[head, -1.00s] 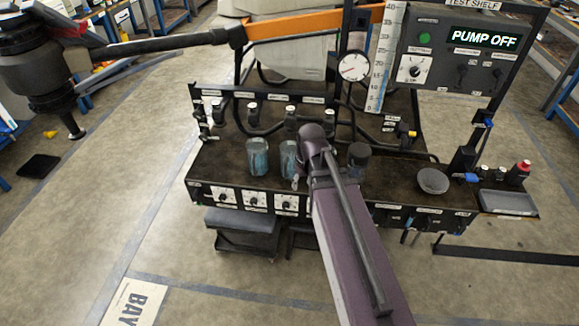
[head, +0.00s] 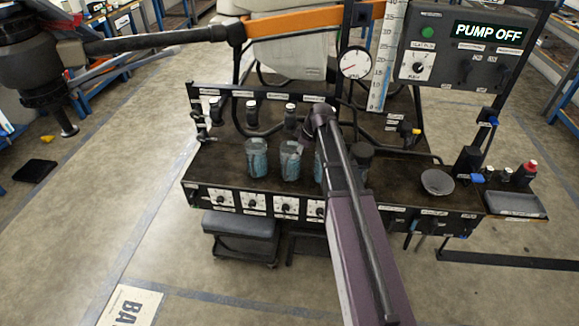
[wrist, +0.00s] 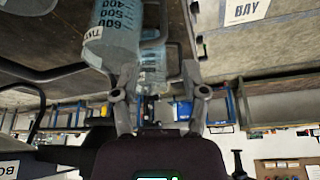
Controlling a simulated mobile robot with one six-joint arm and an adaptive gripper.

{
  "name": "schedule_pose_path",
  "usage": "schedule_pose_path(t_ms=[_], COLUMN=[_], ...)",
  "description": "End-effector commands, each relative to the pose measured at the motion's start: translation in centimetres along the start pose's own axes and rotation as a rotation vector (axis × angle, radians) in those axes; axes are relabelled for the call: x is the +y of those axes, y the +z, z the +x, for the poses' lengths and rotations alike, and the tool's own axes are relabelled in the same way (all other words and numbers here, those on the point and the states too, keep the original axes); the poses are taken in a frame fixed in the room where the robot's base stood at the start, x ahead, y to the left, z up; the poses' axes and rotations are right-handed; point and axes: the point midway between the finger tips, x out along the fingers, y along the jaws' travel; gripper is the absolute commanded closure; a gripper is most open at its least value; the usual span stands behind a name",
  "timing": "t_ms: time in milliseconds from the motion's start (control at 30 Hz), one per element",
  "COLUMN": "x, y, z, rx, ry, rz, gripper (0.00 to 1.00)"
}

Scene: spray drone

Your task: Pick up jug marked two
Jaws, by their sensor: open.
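In the wrist view, which is upside down, a clear jug (wrist: 112,38) with printed volume marks carries a label that starts "TW", partly cut off. It is close, left of my finger line. A second clear jug (wrist: 153,62) shows farther off behind it. In the head view the likely jug two (head: 290,162) is the middle of the bluish jugs, upright on the dark bench (head: 222,165). My gripper (head: 303,144) is just right of it, its fingers too small to make out; contact cannot be told.
Another bluish jug (head: 257,158) stands to the left. A third (head: 318,168) is mostly hidden behind my arm, with a dark container (head: 362,160) right of it. A pipe rail with valves (head: 252,112) runs behind. A grey bowl (head: 437,182) stands at the right.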

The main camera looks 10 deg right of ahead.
Motion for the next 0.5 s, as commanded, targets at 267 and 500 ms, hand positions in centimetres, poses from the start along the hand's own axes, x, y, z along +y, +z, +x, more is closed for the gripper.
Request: schedule_pose_path(t_ms=[267, 500], x=[-0.1, -0.1], y=[0.0, 0.0], z=[0.5, 2.2], rx=[-0.001, -0.001], ry=[-0.001, -0.001], rz=[0.000, -0.001], gripper=[0.43, 0.43])
